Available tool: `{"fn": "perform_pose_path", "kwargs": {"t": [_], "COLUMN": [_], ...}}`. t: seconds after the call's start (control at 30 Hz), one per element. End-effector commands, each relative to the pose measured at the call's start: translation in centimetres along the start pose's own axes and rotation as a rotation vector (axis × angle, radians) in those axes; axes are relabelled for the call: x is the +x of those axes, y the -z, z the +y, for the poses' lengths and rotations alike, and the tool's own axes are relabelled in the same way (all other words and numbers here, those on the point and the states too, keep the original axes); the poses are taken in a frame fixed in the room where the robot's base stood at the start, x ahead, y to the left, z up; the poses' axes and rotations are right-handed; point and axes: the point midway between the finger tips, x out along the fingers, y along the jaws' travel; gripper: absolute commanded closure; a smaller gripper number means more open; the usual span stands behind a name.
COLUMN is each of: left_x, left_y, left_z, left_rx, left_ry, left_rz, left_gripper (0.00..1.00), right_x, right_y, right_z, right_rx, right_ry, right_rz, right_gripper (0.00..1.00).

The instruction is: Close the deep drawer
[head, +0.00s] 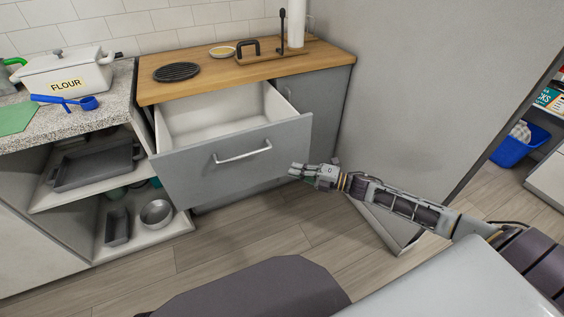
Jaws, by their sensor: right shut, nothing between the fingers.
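The deep drawer (232,160) stands pulled out from the grey cabinet under the wooden counter. Its white inside shows and looks empty. Its grey front carries a silver bar handle (243,153). My right gripper (297,171) is shut and empty. It is by the lower right part of the drawer front, to the right of the handle and lower than it. I cannot tell whether its fingertips touch the front. My left gripper is not in view.
The wooden counter (225,73) holds a black round trivet (177,72), a small dish (222,51) and a paper roll stand. Open shelves with pans (95,165) are at the left. A grey panel (430,90) stands at the right. The wood floor in front is clear.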

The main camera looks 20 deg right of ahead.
Motion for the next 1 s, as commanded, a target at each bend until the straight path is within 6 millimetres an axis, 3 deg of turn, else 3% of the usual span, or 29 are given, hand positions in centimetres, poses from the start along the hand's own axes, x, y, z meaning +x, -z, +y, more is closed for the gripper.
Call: {"fn": "perform_pose_path", "kwargs": {"t": [0.53,1.0], "left_x": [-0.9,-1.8], "left_y": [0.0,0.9], "left_z": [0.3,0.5], "left_rx": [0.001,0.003], "left_ry": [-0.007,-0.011], "left_rz": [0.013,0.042], "left_gripper": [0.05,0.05], "right_x": [3.8,5.6], "right_y": [0.0,-1.9], "right_z": [0.0,0.0], "right_rx": [-0.001,-0.002], "right_ry": [-0.001,-0.001], "right_rz": [0.0,-0.001], "right_gripper": [1.0,1.0]}}
